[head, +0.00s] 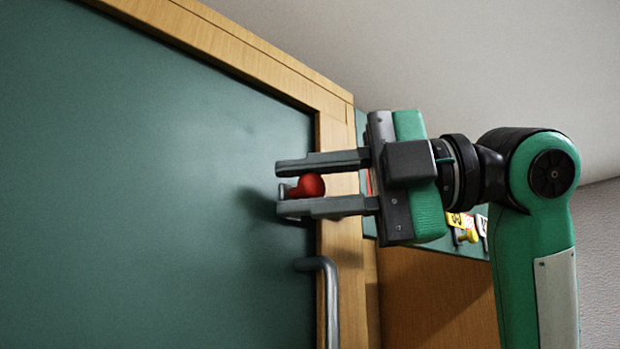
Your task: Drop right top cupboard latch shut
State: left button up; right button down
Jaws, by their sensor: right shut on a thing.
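The cupboard has a dark green door panel (150,190) with a light wooden frame (346,250). A red latch knob (311,186) sits at the panel's right edge, near the top right corner. My right gripper (283,187) comes in from the right and is shut on the red knob, one finger above it and one below. The fingers hide part of the latch, so I cannot tell exactly how its bar stands. My left gripper is not in view.
A grey bar handle (329,290) stands out from the door edge just below the gripper. Behind my right wrist is a green board with small coloured tags and a yellow peg (467,237). Plain wall fills the upper right.

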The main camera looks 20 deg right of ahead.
jog(key=c, duration=1.3)
grip_release()
jog(key=shift+o, duration=0.2)
jog(key=shift+s+d+f+b, duration=0.1)
jog(key=shift+s+d+b, duration=0.1)
jog(key=shift+d+b, duration=0.25)
jog(key=b+v, duration=0.5)
jog(key=v, duration=0.7)
jog(key=shift+s+d, duration=0.2)
jog(key=shift+d, duration=0.15)
